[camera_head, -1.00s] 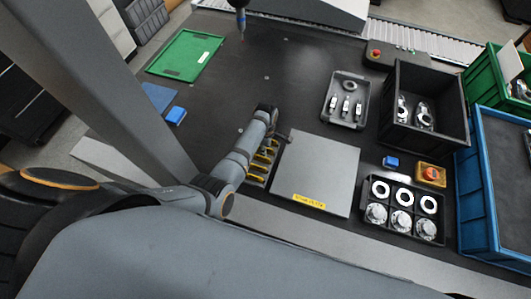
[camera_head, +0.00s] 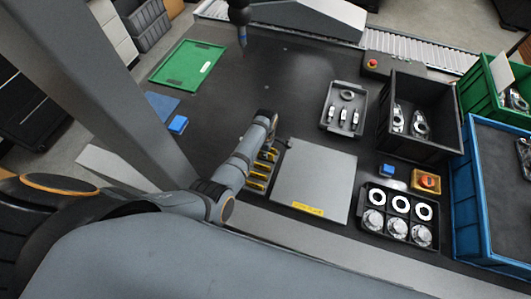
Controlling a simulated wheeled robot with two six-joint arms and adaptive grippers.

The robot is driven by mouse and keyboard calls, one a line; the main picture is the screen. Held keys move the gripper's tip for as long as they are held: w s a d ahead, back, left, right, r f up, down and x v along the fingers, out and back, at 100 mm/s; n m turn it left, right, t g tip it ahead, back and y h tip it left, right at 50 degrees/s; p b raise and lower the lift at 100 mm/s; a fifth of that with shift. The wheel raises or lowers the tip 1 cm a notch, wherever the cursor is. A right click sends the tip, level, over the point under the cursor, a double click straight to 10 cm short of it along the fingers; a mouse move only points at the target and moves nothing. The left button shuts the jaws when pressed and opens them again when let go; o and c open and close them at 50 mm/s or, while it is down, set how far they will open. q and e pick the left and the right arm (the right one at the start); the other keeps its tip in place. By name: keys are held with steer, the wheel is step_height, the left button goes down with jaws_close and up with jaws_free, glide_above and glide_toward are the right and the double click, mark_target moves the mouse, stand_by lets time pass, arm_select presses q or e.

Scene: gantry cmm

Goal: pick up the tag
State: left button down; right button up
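I cannot tell for sure which thing is the tag. A yellow label (camera_head: 307,209) with dark print lies along the front edge of a flat grey plate (camera_head: 318,172). A white card (camera_head: 502,73) stands in the green crate at the right. My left arm reaches in from the lower left. My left gripper (camera_head: 280,143) is at the far left corner of the plate, beside a row of yellow-marked pieces (camera_head: 259,174). Its fingers are small and dark, partly hidden by the wrist, so its opening is unclear. My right gripper is out of view.
A grey tray (camera_head: 326,119) with metal parts, a black bin (camera_head: 437,142), a partitioned tray (camera_head: 371,232), a blue block (camera_head: 387,170) and a yellow-based red button (camera_head: 427,182) lie right. A green tray (camera_head: 164,75) lies far left. The middle back of the table is clear.

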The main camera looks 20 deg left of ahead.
arm_select(q)
step_height(320, 180, up, 10)
steer(key=p, duration=0.8)
steer(key=shift+p, duration=0.35)
step_height(320, 180, up, 10)
steer(key=shift+f+b, duration=0.25)
steer(key=shift+b, duration=0.05)
